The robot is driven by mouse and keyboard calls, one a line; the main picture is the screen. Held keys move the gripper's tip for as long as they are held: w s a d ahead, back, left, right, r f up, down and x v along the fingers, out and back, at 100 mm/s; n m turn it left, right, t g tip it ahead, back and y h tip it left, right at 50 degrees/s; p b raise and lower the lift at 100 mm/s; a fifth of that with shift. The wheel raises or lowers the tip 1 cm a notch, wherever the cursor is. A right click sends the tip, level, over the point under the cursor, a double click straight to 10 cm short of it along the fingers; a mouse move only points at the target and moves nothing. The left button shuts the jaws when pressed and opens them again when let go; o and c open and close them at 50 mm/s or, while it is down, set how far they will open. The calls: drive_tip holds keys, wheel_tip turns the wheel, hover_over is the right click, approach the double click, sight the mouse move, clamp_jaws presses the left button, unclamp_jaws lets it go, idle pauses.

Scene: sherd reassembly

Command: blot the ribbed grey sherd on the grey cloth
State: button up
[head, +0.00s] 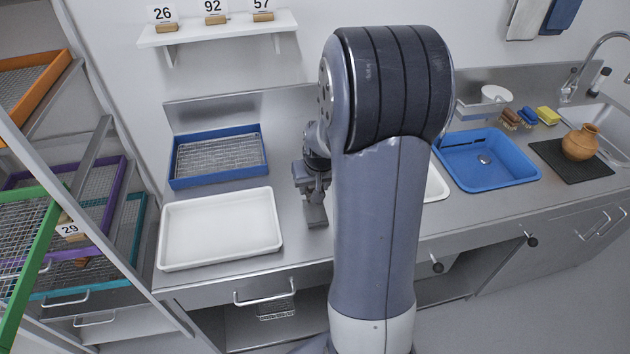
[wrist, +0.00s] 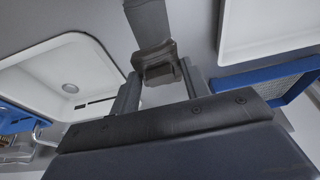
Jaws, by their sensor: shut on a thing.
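My gripper (wrist: 158,84) is shut on a dark grey-brown sherd (wrist: 155,62) in the wrist view. The sherd sits between the fingertips; any ribbing on it is too small to make out. A dark grey strip, apparently the grey cloth (wrist: 148,20), lies on the steel counter just beyond the sherd. I cannot tell whether the two touch. In the head view the cloth (head: 317,216) lies right below my gripper (head: 312,193), between the white tray and my arm. The sherd is hard to separate from the gripper there.
A white tray (head: 163,240) and a blue mesh-bottomed crate (head: 177,182) stand left of the gripper. A white basin (wrist: 30,62) is mostly hidden behind my arm in the head view. A blue basin (head: 485,182), brushes and a clay pot (head: 581,144) are right.

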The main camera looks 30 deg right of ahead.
sight(315, 208)
drive_tip(key=shift+s+d+f, duration=0.1)
drive_tip(key=shift+d+f, duration=0.05)
drive_tip(key=shift+d, duration=0.1)
drive_tip(key=shift+f+b, duration=2.1)
drive_tip(key=shift+f, duration=0.9)
drive_tip(key=shift+a+f+b, duration=0.1)
drive_tip(key=shift+f+b, duration=0.35)
drive_tip(key=shift+b, duration=0.1)
drive_tip(key=shift+r+p, duration=2.45)
drive_tip(key=shift+r, duration=1.15)
drive_tip(key=shift+f, duration=0.1)
